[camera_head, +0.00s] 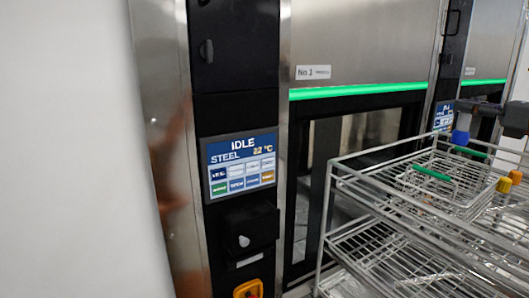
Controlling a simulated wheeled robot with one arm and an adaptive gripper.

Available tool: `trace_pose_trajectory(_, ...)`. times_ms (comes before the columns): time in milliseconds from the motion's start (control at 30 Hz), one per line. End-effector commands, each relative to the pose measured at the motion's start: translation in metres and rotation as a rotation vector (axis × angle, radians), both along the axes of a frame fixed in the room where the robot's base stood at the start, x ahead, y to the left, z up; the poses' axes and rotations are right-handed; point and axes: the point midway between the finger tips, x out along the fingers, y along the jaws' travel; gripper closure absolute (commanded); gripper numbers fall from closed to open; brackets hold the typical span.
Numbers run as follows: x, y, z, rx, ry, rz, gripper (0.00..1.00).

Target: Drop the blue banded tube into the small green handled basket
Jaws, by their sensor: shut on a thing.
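The small basket (452,194) is wire mesh with green handles (431,173) and sits on the upper level of the wire rack at the right. My gripper (468,110) is dark and partly seen at the right, above the far side of the basket. It is shut on the blue banded tube (461,136), whose blue part shows below the fingers, near the far green handle. The fingertips are small and the rest of the tube is hard to make out. I cannot tell the gap between tube and basket.
The multi-level wire rack (336,204) stands before a steel washer with a green light strip (355,90). Its panel (240,164) reads IDLE. Yellow pieces (486,197) are at the rack's right side. A white wall fills the left.

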Motion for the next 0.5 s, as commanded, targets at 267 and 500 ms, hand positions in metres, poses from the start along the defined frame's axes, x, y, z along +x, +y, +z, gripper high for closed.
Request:
trace_pose_trajectory(267, 0.000, -0.001, -0.029, 0.002, 0.002, -0.002, 1.00)
trace_pose_trajectory(500, 0.001, 0.000, -0.040, -0.001, -0.001, -0.001, 1.00)
